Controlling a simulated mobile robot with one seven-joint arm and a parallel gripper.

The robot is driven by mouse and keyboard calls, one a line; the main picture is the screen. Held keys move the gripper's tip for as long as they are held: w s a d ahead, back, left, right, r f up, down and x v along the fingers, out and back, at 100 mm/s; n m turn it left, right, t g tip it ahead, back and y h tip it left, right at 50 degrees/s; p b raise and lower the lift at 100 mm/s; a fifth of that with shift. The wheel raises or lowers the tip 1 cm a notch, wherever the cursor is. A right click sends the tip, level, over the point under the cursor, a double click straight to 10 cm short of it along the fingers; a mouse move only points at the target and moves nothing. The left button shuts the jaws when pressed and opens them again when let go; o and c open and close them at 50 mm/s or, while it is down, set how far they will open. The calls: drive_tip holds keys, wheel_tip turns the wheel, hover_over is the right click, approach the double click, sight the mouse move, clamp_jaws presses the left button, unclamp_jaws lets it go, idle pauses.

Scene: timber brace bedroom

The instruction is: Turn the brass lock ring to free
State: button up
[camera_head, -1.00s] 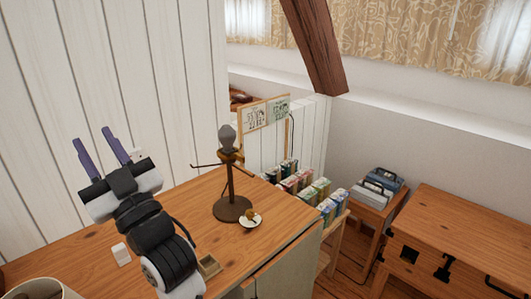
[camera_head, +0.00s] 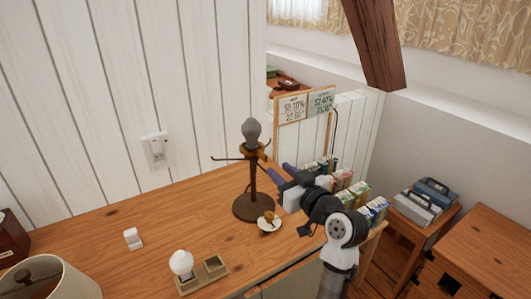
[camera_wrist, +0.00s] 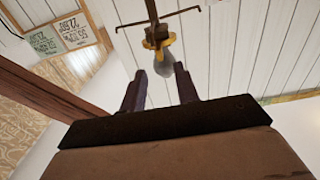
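The brass lock ring (camera_head: 252,148) sits near the top of a dark lamp stand (camera_head: 253,185), just below a grey bulb (camera_head: 251,130). A thin cross arm sticks out beside the ring. In the wrist view, the ring (camera_wrist: 158,40) and the bulb (camera_wrist: 164,65) appear beyond my fingertips, with the bulb hanging downward in the picture. My gripper (camera_head: 279,174) is to the right of the stand, lower than the ring, with its purple fingers pointing towards the stand. In the wrist view my gripper (camera_wrist: 160,88) is open, with nothing between its fingers.
A white bulb (camera_head: 181,262) stands in a wooden holder (camera_head: 205,277) at the front. A white block (camera_head: 132,238) and a lampshade (camera_head: 72,284) are at left. Boxes (camera_head: 360,193) and a number board (camera_head: 307,104) are behind my arm.

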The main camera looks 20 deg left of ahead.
sight(267, 159)
drive_tip(key=p+x, duration=0.2)
drive_tip(key=x, duration=0.6)
drive_tip(key=shift+w+a, duration=0.3)
clamp_jaws()
